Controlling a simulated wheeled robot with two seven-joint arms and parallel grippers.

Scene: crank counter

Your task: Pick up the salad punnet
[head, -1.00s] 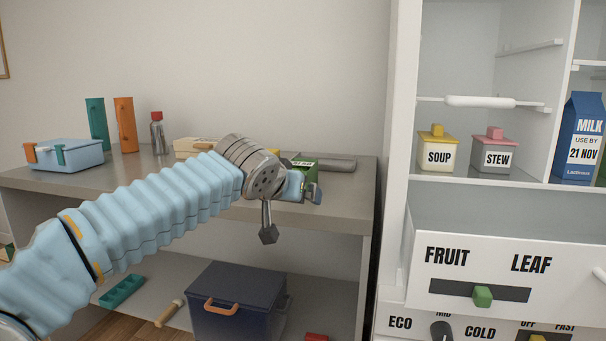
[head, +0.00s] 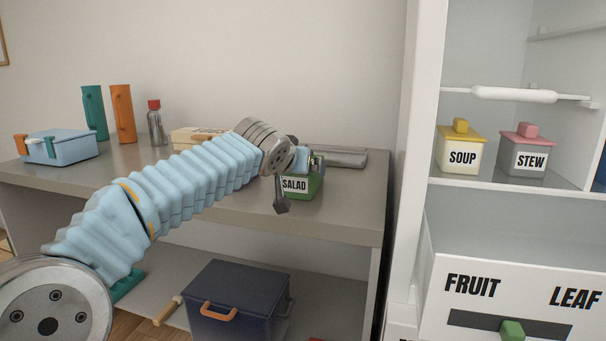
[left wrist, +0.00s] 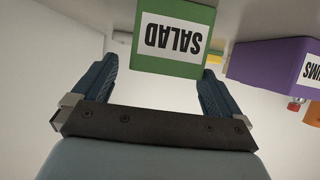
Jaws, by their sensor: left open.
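The salad punnet (head: 299,188) is a green box with a white SALAD label, standing on the grey counter near its front edge. My left gripper (head: 316,161) is at the punnet's top in the head view, partly hidden behind my wrist. In the left wrist view the punnet (left wrist: 172,42) appears upside down, just ahead of the open left fingers (left wrist: 158,70). The right finger lies close to the punnet's edge, and a gap shows on the left. I cannot tell whether either finger touches it. My right gripper is not in view.
A purple box (left wrist: 268,62) stands beside the punnet in the left wrist view. A grey tray (head: 340,157) lies behind it. A blue toolbox-like box (head: 62,148), two tall containers and a red-capped bottle (head: 156,124) stand at left. The fridge (head: 425,120) rises at right.

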